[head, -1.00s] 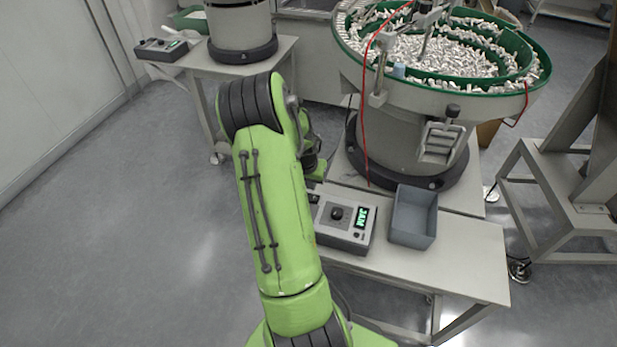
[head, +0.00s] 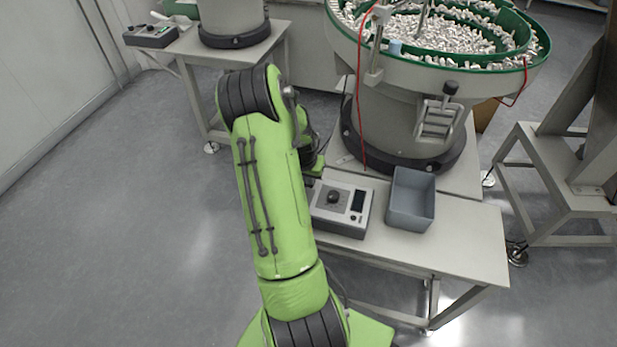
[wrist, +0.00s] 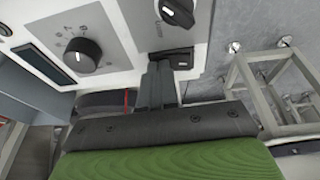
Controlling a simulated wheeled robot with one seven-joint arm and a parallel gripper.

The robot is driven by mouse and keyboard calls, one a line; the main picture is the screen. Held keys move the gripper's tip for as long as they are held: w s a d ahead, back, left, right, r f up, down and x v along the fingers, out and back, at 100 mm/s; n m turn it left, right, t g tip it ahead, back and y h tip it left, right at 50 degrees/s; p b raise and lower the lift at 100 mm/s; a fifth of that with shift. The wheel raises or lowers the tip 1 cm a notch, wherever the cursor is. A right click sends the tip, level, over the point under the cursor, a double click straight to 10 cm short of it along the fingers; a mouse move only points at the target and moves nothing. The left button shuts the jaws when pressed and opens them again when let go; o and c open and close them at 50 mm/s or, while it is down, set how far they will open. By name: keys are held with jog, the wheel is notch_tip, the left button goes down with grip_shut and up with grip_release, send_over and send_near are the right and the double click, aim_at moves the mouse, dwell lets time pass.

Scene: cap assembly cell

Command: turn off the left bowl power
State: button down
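A grey control box (head: 341,209) stands on the near table, in front of the large bowl feeder (head: 402,125). Its display (head: 357,201) is dark. In the wrist view the box shows a black dial (wrist: 83,55), the dark display (wrist: 27,62), a second knob (wrist: 177,11) and a black rocker switch (wrist: 171,59). My gripper (wrist: 158,72) has its fingers together and empty, with the tips right at the switch. I cannot tell whether they touch it. In the head view my arm hides the gripper and the box's left end.
A blue-grey bin (head: 411,200) stands right of the box on the near table (head: 455,245). Another feeder base (head: 233,22) and control box (head: 151,36) stand on a table at the back left. A metal stand (head: 560,185) is at the right. The floor at left is clear.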

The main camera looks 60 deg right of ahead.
jog(key=shift+w+a, duration=0.2)
jog(key=shift+w, duration=0.65)
jog(key=shift+r, duration=0.1)
jog(key=r+p, duration=0.1)
jog(key=r, duration=0.1)
jog(key=r+p, duration=0.2)
jog(key=r, duration=0.1)
jog(key=shift+s+r, duration=0.3)
jog(key=shift+r, duration=0.05)
jog(key=s+p+v, duration=0.2)
jog(key=v, duration=0.6)
jog(key=shift+w+a, duration=0.1)
